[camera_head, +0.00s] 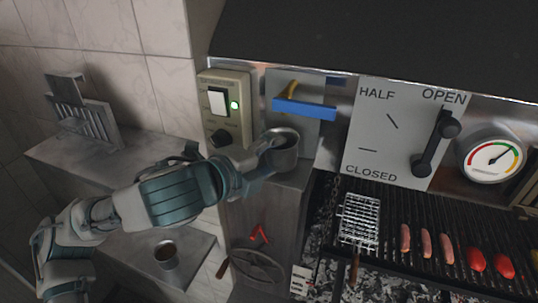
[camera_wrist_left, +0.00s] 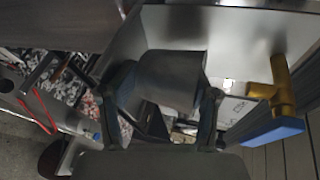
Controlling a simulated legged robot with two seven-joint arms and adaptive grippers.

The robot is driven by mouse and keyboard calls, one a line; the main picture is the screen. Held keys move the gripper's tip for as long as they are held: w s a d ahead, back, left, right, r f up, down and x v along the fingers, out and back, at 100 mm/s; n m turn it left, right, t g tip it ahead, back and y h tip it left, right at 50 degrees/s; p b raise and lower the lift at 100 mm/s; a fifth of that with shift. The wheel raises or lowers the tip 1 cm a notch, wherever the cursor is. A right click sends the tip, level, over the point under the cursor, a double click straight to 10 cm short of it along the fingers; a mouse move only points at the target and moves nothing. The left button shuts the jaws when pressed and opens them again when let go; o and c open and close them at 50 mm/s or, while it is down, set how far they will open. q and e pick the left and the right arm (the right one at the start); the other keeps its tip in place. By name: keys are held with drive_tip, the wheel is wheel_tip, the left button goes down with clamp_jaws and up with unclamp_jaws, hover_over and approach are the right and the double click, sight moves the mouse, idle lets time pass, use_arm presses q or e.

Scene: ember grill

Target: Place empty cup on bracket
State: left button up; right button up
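A grey metal cup (camera_head: 284,153) is upright in the head view, below the blue-handled tap, in front of the metal back panel. My left gripper (camera_head: 268,158) reaches it from the left and is shut around its side. In the left wrist view the cup (camera_wrist_left: 170,80) sits between the two fingers of the gripper (camera_wrist_left: 165,110). The inside of the cup looks grey, with no contents that I can make out. I cannot tell whether its base touches the metal ledge (camera_head: 285,185) below. No bracket can be clearly picked out. My right gripper is not in view.
The yellow tap (camera_head: 291,88) has a blue handle (camera_head: 304,109). A second cup (camera_head: 166,254) with dark contents stands on the lower shelf. The grill (camera_head: 385,215) with food lies right.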

use_arm(q)
drive_tip(key=shift+f, duration=0.3)
drive_tip(key=shift+r, duration=0.25)
drive_tip(key=shift+r+p, duration=0.4)
drive_tip(key=shift+r, duration=0.2)
drive_tip(key=b+v, duration=0.2)
drive_tip(key=v, duration=1)
drive_tip(key=shift+b, duration=0.4)
drive_tip(key=shift+d, duration=0.15)
